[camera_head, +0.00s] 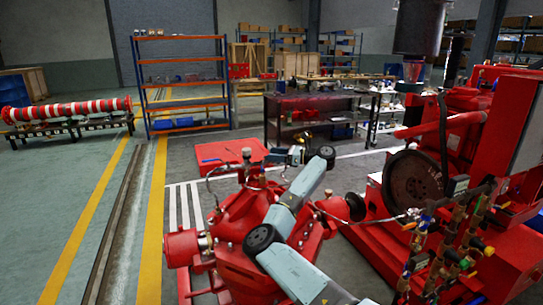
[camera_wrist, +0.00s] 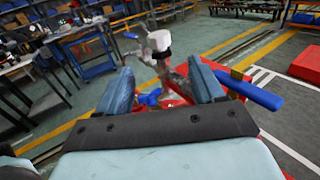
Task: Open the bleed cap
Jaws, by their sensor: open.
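The bleed cap (camera_wrist: 158,40) appears to be the pale cap on top of an upright metal fitting (camera_wrist: 178,70) in the wrist view. In the head view a small fitting (camera_head: 247,156) stands on top of the red pump (camera_head: 240,212). My gripper (camera_wrist: 160,66) is open, its two blue-grey fingers spread with the fitting beyond and between them. No contact with the cap shows. In the head view my gripper (camera_head: 272,158) reaches leftward toward the fitting from the right; its fingertips are too small there to judge the gap.
A blue lever (camera_wrist: 250,91) juts right of the right finger in the wrist view. Thin pipes curve around the fitting. The red engine (camera_head: 440,170) with its flywheel stands at right. A workbench (camera_head: 318,118) and orange shelving (camera_head: 182,85) stand behind.

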